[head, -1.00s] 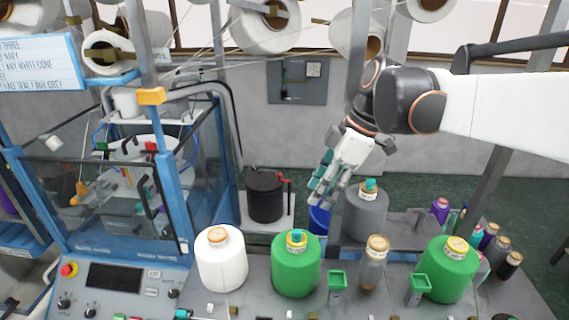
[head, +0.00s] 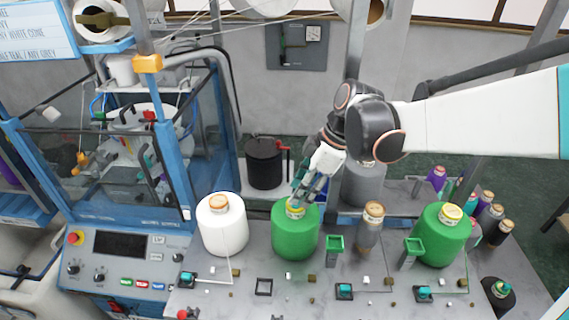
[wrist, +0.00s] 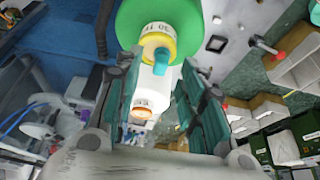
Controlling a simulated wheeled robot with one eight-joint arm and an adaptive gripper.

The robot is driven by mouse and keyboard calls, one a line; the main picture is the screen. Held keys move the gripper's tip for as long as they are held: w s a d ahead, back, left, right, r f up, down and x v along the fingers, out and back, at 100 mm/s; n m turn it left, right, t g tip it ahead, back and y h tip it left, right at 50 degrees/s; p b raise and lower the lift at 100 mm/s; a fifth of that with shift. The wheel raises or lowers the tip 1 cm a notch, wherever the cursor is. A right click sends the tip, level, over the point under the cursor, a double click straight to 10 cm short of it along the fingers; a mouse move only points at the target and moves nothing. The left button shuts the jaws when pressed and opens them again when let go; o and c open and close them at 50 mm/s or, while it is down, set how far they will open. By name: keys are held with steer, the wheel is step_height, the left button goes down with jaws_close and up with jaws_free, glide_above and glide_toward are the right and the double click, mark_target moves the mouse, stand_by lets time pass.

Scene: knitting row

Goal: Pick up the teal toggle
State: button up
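A teal toggle (wrist: 161,58) sits on the yellow-labelled top of a green yarn cone (head: 296,238). In the wrist view it lies just beyond and between the fingertips, apart from them. My gripper (head: 298,203) is open and points down over the cone's top. Its two teal-padded fingers (wrist: 162,88) show on either side of the toggle. In the head view the fingers largely hide this toggle. Other teal knobs on dark square bases (head: 344,290) show along the front of the machine bed.
A white cone (head: 222,226) stands to the left, a narrow brown-grey cone (head: 370,228) and another green cone (head: 442,238) to the right. A grey cone (head: 363,186) stands close behind my gripper. Green square-topped posts (head: 334,244) rise between cones.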

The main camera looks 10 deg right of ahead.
steer(key=shift+x, duration=1.35)
steer(key=shift+c, duration=0.3)
steer(key=c, duration=0.7)
steer(key=shift+r, duration=0.1)
step_height(320, 180, up, 20)
steer(key=b, duration=0.1)
